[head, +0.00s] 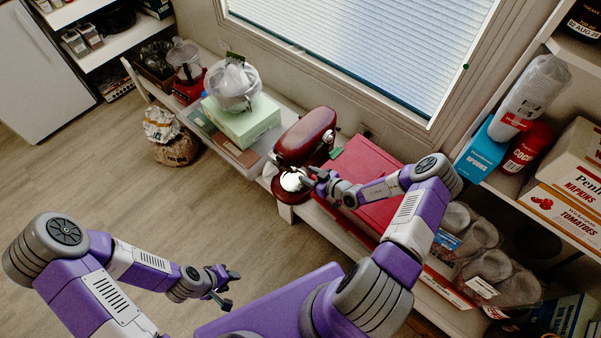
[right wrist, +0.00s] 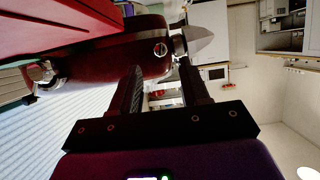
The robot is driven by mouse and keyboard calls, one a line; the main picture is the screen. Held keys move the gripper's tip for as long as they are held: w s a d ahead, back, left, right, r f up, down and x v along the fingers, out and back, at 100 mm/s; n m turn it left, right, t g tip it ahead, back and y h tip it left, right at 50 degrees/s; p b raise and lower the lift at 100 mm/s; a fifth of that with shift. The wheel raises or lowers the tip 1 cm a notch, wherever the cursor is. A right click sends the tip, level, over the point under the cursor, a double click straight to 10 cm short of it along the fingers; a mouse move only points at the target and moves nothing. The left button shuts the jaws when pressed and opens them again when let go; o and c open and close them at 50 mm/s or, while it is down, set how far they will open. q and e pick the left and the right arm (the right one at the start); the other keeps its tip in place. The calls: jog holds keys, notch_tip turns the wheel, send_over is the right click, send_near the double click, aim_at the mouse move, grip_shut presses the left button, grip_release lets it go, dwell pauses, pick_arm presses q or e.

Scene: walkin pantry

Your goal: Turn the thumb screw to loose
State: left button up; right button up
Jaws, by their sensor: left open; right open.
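A dark red stand mixer (head: 305,137) stands on the low bench, with a silver bowl (head: 294,181) at its near end. The mixer also fills the upper left of the right wrist view (right wrist: 110,55). There a small round chrome part (right wrist: 160,49) shows on its red surface; I cannot tell whether it is the thumb screw. My right gripper (head: 312,178) is open beside the bowl end of the mixer. In the right wrist view its two fingers (right wrist: 159,70) point toward the chrome part, with nothing held. My left gripper (head: 229,288) is open and empty, over the floor.
A red box (head: 362,165) lies right of the mixer under my right arm. A green box (head: 240,122) with a wrapped bundle (head: 234,86) is to its left. Shelves with packages (head: 570,205) stand at right.

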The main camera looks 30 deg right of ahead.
aim_at(296, 170)
jog(key=b+x, duration=0.1)
jog(key=x, duration=0.4)
jog(key=shift+s, duration=0.1)
jog(key=shift+c, duration=0.2)
grip_shut()
